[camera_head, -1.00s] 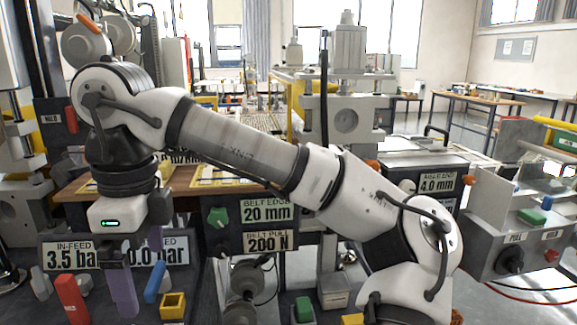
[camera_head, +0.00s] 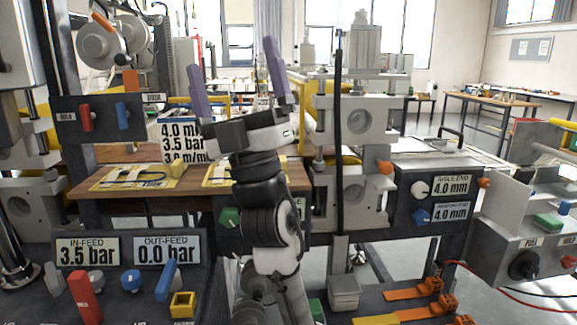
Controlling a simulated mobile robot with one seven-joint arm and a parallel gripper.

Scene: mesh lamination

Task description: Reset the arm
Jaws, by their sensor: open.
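My gripper (camera_head: 236,82) is open, with its two purple fingers spread wide apart and pointing up. Nothing is between the fingers. It stands in the middle of the head view, in front of the wooden table and the machine. My white and black arm rises below it, folded nearly upright, and hides part of the belt labels and the green knob (camera_head: 229,217).
The wooden table (camera_head: 195,205) with yellow-edged plates lies behind my arm. A control panel with IN-FEED (camera_head: 87,251) and OUT-FEED labels is at the lower left. The grey roller machine (camera_head: 358,125) stands right of my gripper. Orange clamps (camera_head: 430,290) lie lower right.

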